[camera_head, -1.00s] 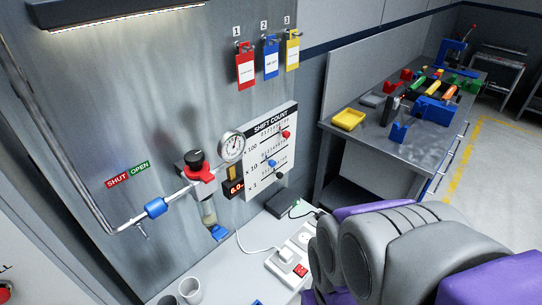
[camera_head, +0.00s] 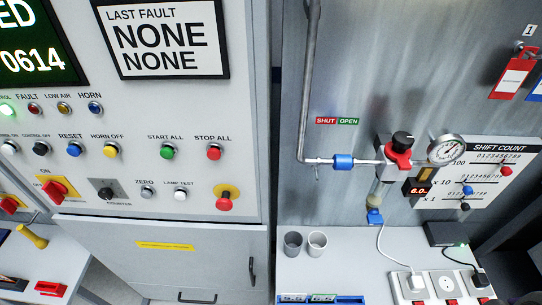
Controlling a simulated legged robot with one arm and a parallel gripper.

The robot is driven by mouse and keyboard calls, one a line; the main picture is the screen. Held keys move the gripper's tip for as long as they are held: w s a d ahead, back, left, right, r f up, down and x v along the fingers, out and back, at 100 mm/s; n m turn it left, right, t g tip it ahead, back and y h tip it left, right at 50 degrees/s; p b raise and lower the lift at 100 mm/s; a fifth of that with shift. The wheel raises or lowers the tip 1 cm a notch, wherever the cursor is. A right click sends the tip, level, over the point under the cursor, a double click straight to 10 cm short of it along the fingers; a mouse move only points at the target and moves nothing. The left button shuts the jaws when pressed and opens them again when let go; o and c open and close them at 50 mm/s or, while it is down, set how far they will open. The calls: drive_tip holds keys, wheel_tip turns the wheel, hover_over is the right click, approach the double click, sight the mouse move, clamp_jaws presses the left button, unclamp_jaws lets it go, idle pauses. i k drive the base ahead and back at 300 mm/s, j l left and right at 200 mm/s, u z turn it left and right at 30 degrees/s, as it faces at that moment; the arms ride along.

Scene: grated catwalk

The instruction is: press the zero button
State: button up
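The zero button (camera_head: 147,192) is a small grey round button on the light grey control panel, under the printed label ZERO (camera_head: 144,183). It sits between the black counter knob (camera_head: 106,190) on its left and the white lamp test button (camera_head: 180,194) on its right. Nothing covers it. My gripper is not visible in the current view, so I cannot see how it stands relative to the button.
A red emergency button on a yellow base (camera_head: 224,198) is right of the lamp test button. Start (camera_head: 167,152) and stop (camera_head: 213,152) buttons are above. A cabinet door handle (camera_head: 251,270) protrudes below. Two cups (camera_head: 293,243) stand on the side bench.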

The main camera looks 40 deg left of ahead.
sight(147, 194)
drive_tip(key=u, duration=2.35)
